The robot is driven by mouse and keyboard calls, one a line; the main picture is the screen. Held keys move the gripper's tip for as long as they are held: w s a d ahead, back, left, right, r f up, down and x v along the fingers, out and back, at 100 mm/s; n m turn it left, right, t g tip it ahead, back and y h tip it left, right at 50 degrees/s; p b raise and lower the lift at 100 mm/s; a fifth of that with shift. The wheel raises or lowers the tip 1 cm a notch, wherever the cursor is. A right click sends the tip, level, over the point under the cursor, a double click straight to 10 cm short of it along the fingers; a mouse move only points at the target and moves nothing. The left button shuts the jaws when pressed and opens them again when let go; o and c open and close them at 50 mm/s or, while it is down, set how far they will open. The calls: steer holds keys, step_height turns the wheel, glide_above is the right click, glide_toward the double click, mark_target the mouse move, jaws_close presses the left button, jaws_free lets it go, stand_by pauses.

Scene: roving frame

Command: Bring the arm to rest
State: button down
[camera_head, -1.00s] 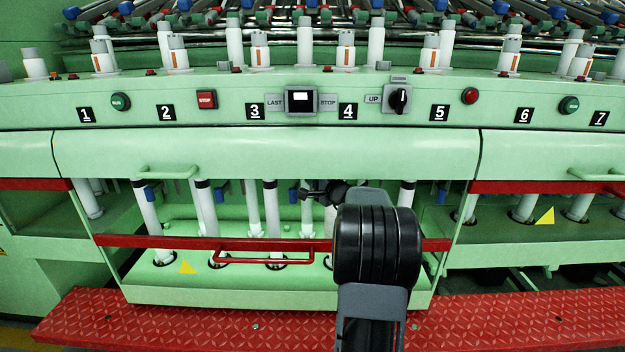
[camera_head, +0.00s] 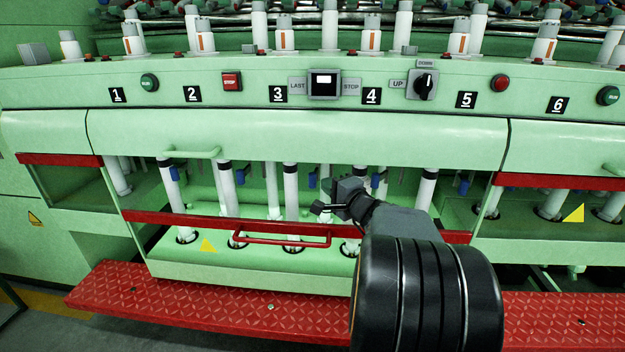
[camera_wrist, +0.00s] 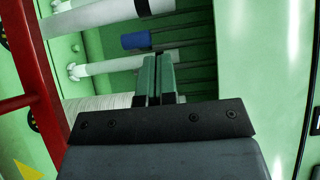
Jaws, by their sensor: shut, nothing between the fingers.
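My gripper (camera_head: 320,207) is at the end of my arm in the head view, in front of the open bay of the green machine (camera_head: 290,145). In the wrist view its two fingers (camera_wrist: 157,65) lie together with nothing between them. White tubes (camera_wrist: 95,67) and a blue fitting (camera_wrist: 135,40) show beyond the fingertips. My arm's large black joint covers the lower right of the head view. I cannot tell how far the fingers are from the tubes.
A red rail with a red handle (camera_head: 285,240) crosses the bay's front. Below it runs a red tread step (camera_head: 200,302). Above are a green panel with a red stop button (camera_head: 232,81) and a black knob (camera_head: 425,86). Grey floor (camera_head: 70,330) shows lower left.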

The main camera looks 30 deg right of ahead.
steer(key=s+a+r+n+g+y+p, duration=0.3)
steer(key=a+r+n+g+p, duration=0.3)
steer(key=a+p, duration=0.5)
steer(key=s+a+r+n+g+y+p, duration=0.35)
steer(key=a+r+p, duration=0.35)
steer(key=a+p, duration=0.35)
steer(key=s+r+n+g+h+p, duration=0.2)
steer(key=s+r+n+h+p, duration=0.1)
steer(key=r+p, duration=0.4)
steer(key=s+a+r+n+g+h+p, duration=0.1)
steer(key=s+r+n+g+h+p, duration=0.2)
steer(key=p, duration=0.8)
steer(key=s+r+n+h, duration=0.1)
steer(key=s+r+n, duration=0.1)
steer(key=s+r, duration=0.1)
steer(key=shift+s+a+r+p, duration=0.3)
steer(key=shift+s+r+p, duration=0.1)
steer(key=shift+r, duration=0.25)
steer(key=shift+n, duration=0.25)
